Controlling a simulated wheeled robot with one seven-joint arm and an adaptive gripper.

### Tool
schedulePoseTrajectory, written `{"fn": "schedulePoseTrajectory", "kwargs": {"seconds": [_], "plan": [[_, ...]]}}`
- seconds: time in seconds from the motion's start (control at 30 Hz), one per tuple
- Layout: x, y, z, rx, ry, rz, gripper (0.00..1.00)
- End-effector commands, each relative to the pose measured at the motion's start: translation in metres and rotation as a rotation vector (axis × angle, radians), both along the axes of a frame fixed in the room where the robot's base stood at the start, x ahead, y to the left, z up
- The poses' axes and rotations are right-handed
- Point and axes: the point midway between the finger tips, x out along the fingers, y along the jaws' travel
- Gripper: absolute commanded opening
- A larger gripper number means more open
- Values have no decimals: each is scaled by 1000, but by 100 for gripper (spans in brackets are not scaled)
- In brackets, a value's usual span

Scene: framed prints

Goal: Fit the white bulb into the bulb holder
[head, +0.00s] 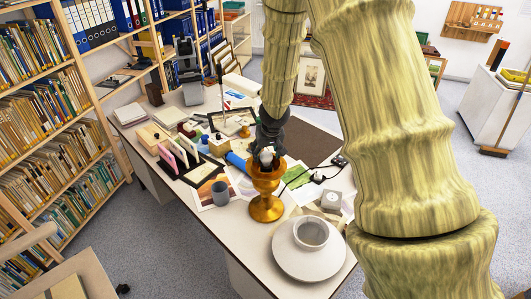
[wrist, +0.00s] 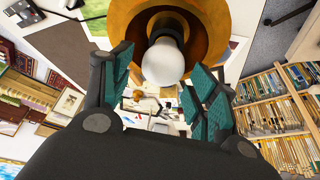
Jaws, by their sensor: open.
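The white bulb (wrist: 163,62) sits in the mouth of a gold goblet-shaped holder (head: 265,207), with its round end facing the wrist camera. In the wrist view, a dark ring shows behind the bulb inside the holder's bowl (wrist: 215,22). Its base is hidden, so I cannot tell how firmly it is seated. The bulb also shows as a small white spot in the head view (head: 267,155). My gripper (wrist: 160,75) is open, with its teal-padded fingers apart on either side of the bulb. In the head view, my dark gripper is just above the holder.
A white plate (head: 290,262) with a bowl (head: 311,232) stands in front of the holder. A grey mug (head: 220,193) and a blue roll (head: 236,163) are to its left. A small grey box (head: 331,201) and a black cable lie to the right. Prints and frames crowd the table behind.

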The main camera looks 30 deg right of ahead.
Motion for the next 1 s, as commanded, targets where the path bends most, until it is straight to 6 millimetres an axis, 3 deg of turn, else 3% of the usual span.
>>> {"fn": "schedulePoseTrajectory", "kwargs": {"seconds": [0.03, 0.3, 0.6, 0.83, 0.93, 1.0], "plan": [[-3, 1, 14, 2, -3, -2, 59], [-21, 8, 60, 3, -2, -1, 59], [-36, 13, 95, 3, -3, -2, 59], [-42, 15, 104, 3, 1, 1, 59], [-47, 22, 94, 15, 18, 11, 59], [-54, 33, 77, 35, 41, 28, 59]]}}
